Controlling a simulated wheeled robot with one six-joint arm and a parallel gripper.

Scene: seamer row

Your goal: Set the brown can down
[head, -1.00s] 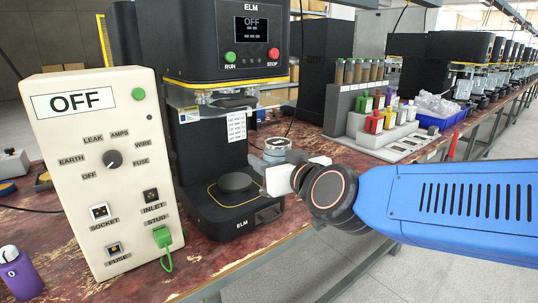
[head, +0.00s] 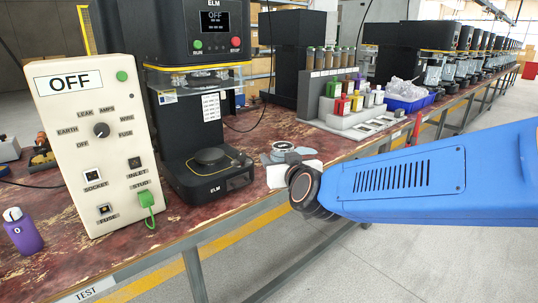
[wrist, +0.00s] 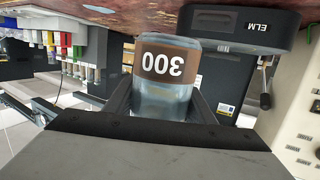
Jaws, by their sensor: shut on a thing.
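The brown can (wrist: 166,65) has a brown band marked 300 and a shiny metal-looking body. It shows upside down in the wrist view, which is itself inverted. My gripper (wrist: 163,98) is shut on it, with a dark finger on each side. In the head view the can's round grey top (head: 282,147) shows just beyond my gripper (head: 286,160), right of the near black ELM seamer (head: 208,165). The can looks upright, at the worn red bench top (head: 150,238). Its lower part is hidden in the head view, and I cannot tell whether it touches the bench.
A cream tester panel reading OFF (head: 97,150) stands left of the seamer, with a purple bottle (head: 23,231) at its left. A grey stepped rack (head: 345,122) with coloured bottles and a blue bin (head: 410,104) stand farther along the bench. Some bench beyond the can is bare.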

